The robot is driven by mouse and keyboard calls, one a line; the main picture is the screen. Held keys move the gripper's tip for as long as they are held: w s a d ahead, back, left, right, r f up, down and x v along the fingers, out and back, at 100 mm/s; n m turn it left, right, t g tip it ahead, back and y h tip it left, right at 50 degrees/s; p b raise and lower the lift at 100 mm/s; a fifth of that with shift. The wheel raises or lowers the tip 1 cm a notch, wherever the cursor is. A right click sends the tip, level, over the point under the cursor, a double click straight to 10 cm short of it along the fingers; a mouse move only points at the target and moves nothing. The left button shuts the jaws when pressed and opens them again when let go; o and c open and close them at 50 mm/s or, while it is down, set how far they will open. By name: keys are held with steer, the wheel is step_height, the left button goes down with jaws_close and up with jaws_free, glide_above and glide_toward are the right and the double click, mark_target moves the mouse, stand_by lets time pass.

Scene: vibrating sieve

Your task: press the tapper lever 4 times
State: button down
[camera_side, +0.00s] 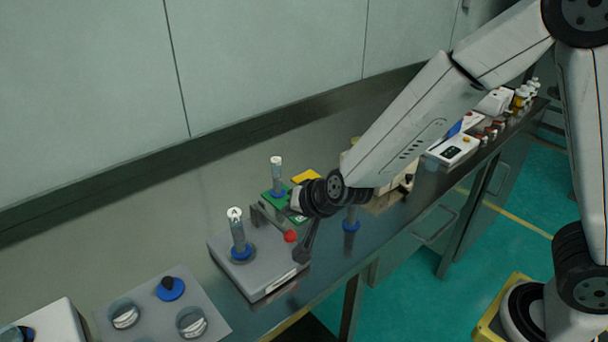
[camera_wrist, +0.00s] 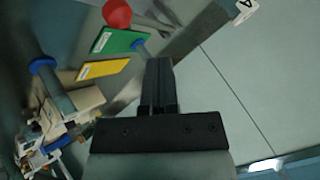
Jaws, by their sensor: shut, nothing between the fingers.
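The tapper lever is a dark arm (camera_side: 265,216) with a red ball knob (camera_side: 290,236), mounted on a light grey base unit (camera_side: 262,282). A clear cylinder (camera_side: 238,233) with a blue collar and a cap marked A stands on the same unit. My gripper (camera_side: 302,256) is shut and empty, pointing down beside the red knob, to its lower right in the side view. In the wrist view my shut fingers (camera_wrist: 158,62) show, with the red knob (camera_wrist: 117,13) beyond the tips and to the left. I cannot tell whether they touch the knob.
Behind the unit stand a green plate (camera_side: 269,198) with a capped cylinder (camera_side: 277,170) and a yellow plate (camera_side: 306,177). A knob panel (camera_side: 205,305) lies front left. The bench's back left is clear.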

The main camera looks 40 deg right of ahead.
steer(key=shift+r, duration=1.1)
steer(key=s+d+f+n+g+h, duration=0.1)
steer(key=s+d+f+n+g, duration=0.2)
steer(key=s+d, duration=1)
steer(key=s+n+g, duration=0.2)
steer(key=n+g, duration=0.1)
steer(key=n, duration=0.1)
steer(key=shift+s+d+f+n+g, duration=0.2)
steer(key=shift+s+d+n+g, duration=0.1)
steer(key=shift+d+n, duration=0.1)
